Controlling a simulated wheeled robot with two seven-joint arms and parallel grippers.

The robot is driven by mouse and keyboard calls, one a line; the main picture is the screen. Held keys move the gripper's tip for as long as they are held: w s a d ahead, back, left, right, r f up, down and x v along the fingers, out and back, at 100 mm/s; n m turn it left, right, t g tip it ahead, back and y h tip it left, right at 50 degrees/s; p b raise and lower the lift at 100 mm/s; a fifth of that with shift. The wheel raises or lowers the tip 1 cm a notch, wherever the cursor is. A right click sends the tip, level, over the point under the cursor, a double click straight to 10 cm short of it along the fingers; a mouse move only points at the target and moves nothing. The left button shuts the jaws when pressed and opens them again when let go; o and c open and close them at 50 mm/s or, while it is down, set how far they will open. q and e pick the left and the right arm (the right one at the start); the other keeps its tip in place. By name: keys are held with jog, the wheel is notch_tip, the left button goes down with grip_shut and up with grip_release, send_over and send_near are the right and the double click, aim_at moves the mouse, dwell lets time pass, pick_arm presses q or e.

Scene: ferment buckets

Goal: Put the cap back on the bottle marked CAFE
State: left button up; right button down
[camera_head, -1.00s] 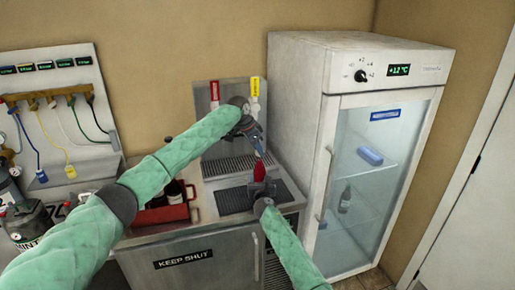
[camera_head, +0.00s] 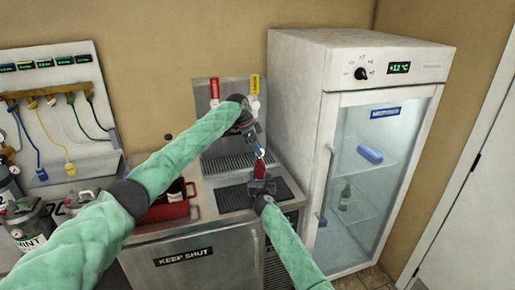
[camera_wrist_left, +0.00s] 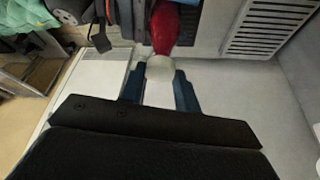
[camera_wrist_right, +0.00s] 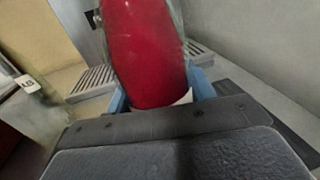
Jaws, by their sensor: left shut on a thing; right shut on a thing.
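A bottle of red liquid (camera_head: 259,171) stands over the dark drip tray in the head view. It fills the upper middle of the right wrist view (camera_wrist_right: 145,50). My right gripper (camera_head: 262,186) is shut on its lower part. A white cap (camera_wrist_left: 160,68) is between the fingers of my left gripper (camera_wrist_left: 159,88), which is shut on it. In the left wrist view the cap is in line with the red bottle's top end and looks to touch it; I cannot tell whether it is seated. The left gripper is just above the bottle in the head view. No CAFE marking is readable.
The drip tray (camera_head: 232,198) lies on the steel counter, with red and yellow taps behind. A red crate (camera_head: 168,212) with dark bottles stands to the left. The glass-door fridge (camera_head: 372,150) stands close on the right. A MINT canister (camera_head: 28,225) is far left.

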pick_arm(q)
jog(key=m, duration=0.2)
jog(key=m+g, duration=0.1)
jog(key=m, duration=0.1)
jog(key=m+g, duration=0.1)
jog(key=m, duration=0.1)
jog(key=shift+w+r, duration=0.1)
jog(key=shift+w, duration=0.25)
jog(key=m+g+y, duration=0.1)
jog(key=m, duration=0.2)
jog(key=shift+w+d, duration=0.1)
jog(key=shift+w, duration=0.05)
jog(key=shift+m+g+y, duration=0.4)
jog(key=shift+m+g, duration=0.1)
jog(key=shift+m, duration=1)
jog(key=o, duration=0.9)
jog(key=shift+o, duration=0.2)
